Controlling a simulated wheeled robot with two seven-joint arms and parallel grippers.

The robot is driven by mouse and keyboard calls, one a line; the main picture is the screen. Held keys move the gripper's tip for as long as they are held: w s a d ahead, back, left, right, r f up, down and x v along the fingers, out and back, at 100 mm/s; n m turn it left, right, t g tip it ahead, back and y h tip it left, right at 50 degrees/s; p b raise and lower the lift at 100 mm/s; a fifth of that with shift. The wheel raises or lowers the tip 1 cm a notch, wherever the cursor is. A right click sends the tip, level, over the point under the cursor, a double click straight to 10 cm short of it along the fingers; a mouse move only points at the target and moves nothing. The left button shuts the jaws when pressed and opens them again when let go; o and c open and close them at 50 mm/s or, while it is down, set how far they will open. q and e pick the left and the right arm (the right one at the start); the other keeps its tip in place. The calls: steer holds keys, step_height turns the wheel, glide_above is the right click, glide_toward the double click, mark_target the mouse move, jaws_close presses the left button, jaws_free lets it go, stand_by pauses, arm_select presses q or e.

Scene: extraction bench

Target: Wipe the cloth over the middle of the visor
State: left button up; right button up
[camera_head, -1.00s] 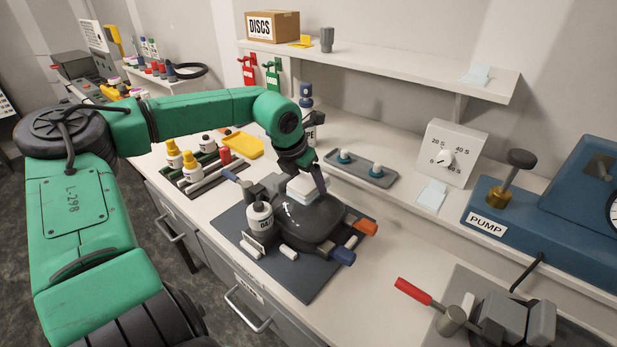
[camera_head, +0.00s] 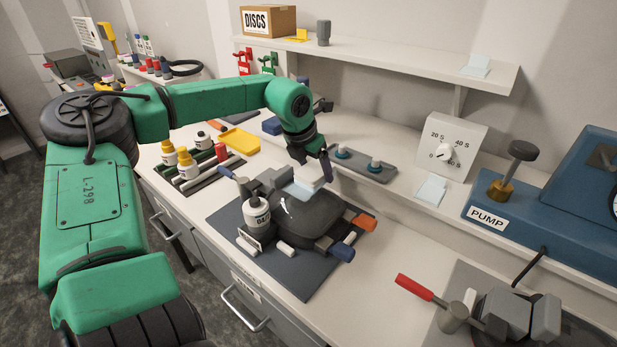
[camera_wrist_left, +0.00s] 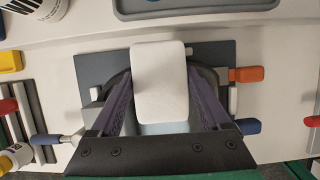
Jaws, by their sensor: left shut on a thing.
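My left gripper (camera_head: 322,172) is shut on a white rounded cloth pad (camera_wrist_left: 160,82), seen between its two fingers in the left wrist view. In the head view the cloth (camera_head: 311,184) is at the back edge of a dark grey mask (camera_head: 315,220), partly behind the finger. A pale blue visor pane (camera_head: 294,191) shows to the left of the cloth; part of it also shows below the cloth in the left wrist view (camera_wrist_left: 165,128). The cloth overlaps the visor in the wrist view; I cannot tell whether they touch. My right gripper is out of view.
The mask lies on a dark mat (camera_head: 312,283) with orange (camera_head: 363,222) and blue (camera_head: 341,253) handles around it. A white bottle (camera_head: 257,216) stands close at its left. A grey tray (camera_head: 360,164) lies behind.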

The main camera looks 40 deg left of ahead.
mark_target(304, 186)
arm_select(q)
steer(key=shift+w, duration=0.15)
steer(key=s, duration=0.2)
steer(key=shift+s+r, duration=0.1)
steer(key=shift+s, duration=0.2)
steer(key=shift+s+d+f, duration=0.1)
steer(key=shift+s+f, duration=0.05)
steer(key=shift+s, duration=0.7)
steer(key=shift+s+d+f, duration=0.1)
steer(key=shift+s, duration=0.7)
step_height(304, 186, up, 6)
steer(key=p, duration=0.4)
steer(key=shift+r, duration=0.1)
steer(key=shift+w+a+p, duration=0.1)
steer(key=shift+p, duration=0.2)
step_height(304, 186, up, 3)
steer(key=shift+p, duration=1)
